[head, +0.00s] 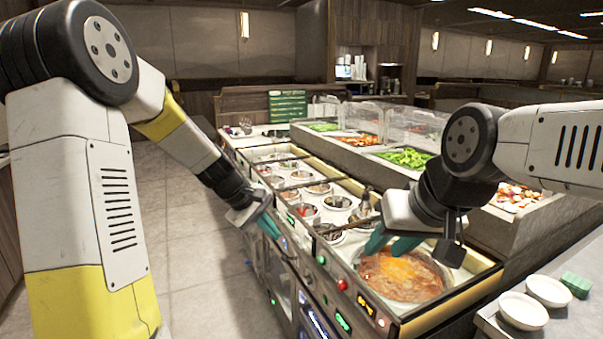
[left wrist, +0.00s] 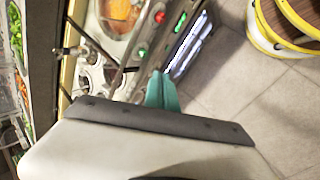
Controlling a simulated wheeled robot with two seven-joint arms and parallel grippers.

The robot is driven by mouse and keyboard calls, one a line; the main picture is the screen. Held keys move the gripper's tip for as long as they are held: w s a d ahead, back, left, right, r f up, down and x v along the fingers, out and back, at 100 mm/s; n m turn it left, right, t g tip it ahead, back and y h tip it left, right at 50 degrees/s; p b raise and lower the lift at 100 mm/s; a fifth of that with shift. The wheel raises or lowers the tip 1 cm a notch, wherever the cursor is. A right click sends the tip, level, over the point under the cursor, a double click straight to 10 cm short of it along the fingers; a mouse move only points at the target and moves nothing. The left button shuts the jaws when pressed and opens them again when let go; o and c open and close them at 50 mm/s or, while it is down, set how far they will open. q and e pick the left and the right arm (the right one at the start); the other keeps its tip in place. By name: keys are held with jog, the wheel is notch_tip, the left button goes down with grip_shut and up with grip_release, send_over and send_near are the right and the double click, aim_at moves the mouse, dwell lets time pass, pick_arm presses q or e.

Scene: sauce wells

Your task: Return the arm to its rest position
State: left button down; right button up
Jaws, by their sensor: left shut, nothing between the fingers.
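My left gripper (head: 268,226) hangs beside the front edge of the sauce counter, near its control panel, with its teal fingers together and empty. The left wrist view shows its shut fingers (left wrist: 163,88) over the counter's front edge and the floor. My left arm (head: 185,140) reaches down and forward from the left. My right gripper (head: 390,243) is over the left rim of the large pan of red-orange sauce (head: 408,280), with its teal fingers apart. Nothing shows between them. The right wrist partly hides the pan's back side.
The sauce counter holds several small wells (head: 303,211). Behind it are clear-covered food trays (head: 404,157). Two white bowls (head: 523,311) and a green block (head: 576,284) are at the lower right. Open tiled floor (head: 185,230) lies left of the counter.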

pick_arm(q)
jog(key=s+a+r+m+t+y, duration=0.1)
jog(key=s+a+r+m, duration=0.1)
jog(key=s, duration=0.6)
jog(key=s+a+r+m+t+y, duration=0.1)
jog(key=s+a+r+m, duration=0.1)
jog(key=s+r+m, duration=0.2)
jog(key=s+a+r+m+y, duration=0.1)
jog(key=s+r, duration=0.5)
jog(key=s, duration=0.6)
jog(key=shift+s+a+r+m+t, duration=0.25)
jog(key=shift+a+r+m+t, duration=0.15)
jog(key=shift+a+m, duration=0.5)
jog(key=shift+w+d, duration=0.1)
jog(key=shift+d, duration=0.05)
